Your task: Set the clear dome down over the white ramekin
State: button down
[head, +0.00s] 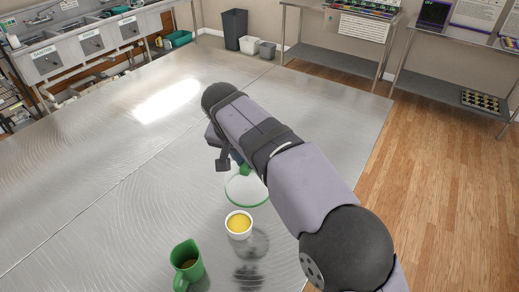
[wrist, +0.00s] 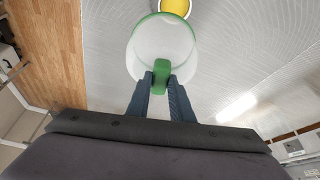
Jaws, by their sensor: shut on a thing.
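The clear dome (head: 246,191) has a green rim and a green knob (wrist: 161,77). My gripper (wrist: 160,86) is shut on the knob, as the wrist view shows; in the head view my arm hides most of the fingers. The white ramekin (head: 239,224) holds something yellow and stands on the metal table, nearer the camera than the dome in the head view. In the wrist view the ramekin (wrist: 175,7) is at the top edge, partly cut off, just beyond the dome rim. The dome is beside the ramekin, not over it. I cannot tell its exact height above the table.
A green mug (head: 187,266) with dark contents stands front left of the ramekin. The metal table (head: 90,190) is otherwise largely bare, with wide free room to the left. Sinks (head: 85,45) and shelves stand well beyond it.

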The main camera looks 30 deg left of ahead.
aim_at(234, 188)
jog(key=shift+n, duration=0.6)
jog(key=s+f, duration=0.1)
jog(key=s, duration=0.2)
jog(key=s+f, duration=0.1)
jog(key=shift+s+d+f, duration=0.3)
jog(key=shift+d, duration=0.1)
jog(key=shift+n+y, duration=0.5)
jog(key=shift+n, duration=0.1)
jog(key=f, duration=0.4)
jog(key=shift+s+f, duration=0.3)
jog(key=shift+s, duration=0.05)
jog(key=shift+w+a+r+n, duration=0.2)
jog(key=shift+a+n, duration=0.1)
jog(key=shift+a, duration=0.35)
jog(key=shift+f, duration=0.1)
jog(key=shift+f+b, duration=1.4)
jog(key=shift+f, duration=0.65)
jog(key=shift+f+b, duration=1.45)
jog(key=shift+f, duration=0.25)
